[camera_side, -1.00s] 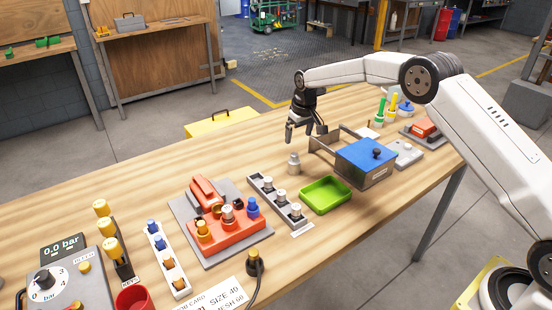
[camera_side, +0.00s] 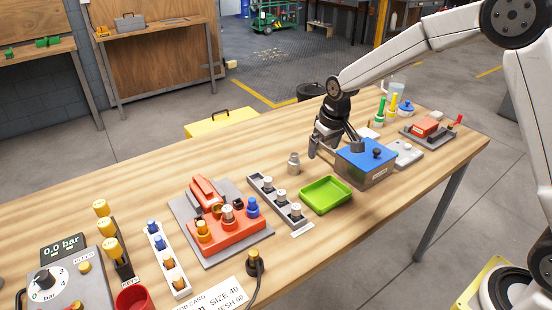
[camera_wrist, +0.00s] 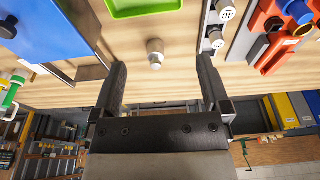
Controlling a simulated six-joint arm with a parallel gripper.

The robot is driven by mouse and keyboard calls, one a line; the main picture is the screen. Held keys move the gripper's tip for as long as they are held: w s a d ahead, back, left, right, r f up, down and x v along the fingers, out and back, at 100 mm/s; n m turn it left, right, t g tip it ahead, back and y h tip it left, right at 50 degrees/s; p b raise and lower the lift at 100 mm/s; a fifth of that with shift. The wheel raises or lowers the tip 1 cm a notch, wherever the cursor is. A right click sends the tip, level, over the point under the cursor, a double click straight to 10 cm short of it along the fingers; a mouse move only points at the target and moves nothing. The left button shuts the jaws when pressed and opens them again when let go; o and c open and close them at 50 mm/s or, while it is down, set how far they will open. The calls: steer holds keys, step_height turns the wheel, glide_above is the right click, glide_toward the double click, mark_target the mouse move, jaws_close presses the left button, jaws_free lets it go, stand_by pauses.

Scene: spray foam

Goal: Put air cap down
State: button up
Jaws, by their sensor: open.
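A small grey metal piece (camera_side: 293,163), which looks like the air cap, stands upright on the bare wood, left of the blue-lidded box in the side view. It also shows in the wrist view (camera_wrist: 155,53), centred in the gap between the fingers. My gripper (camera_side: 335,152) is open and empty, just right of the piece and beside the box. In the wrist view its two fingers (camera_wrist: 161,64) are wide apart, and neither touches the piece.
The blue-lidded box (camera_side: 366,165) is close to my gripper. A red fixture (camera_side: 228,237) stands further left. The wood behind the small grey piece is clear.

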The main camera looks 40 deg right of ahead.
steer(key=s+a+f, duration=0.1)
steer(key=s+a, duration=0.1)
steer(key=s, duration=2)
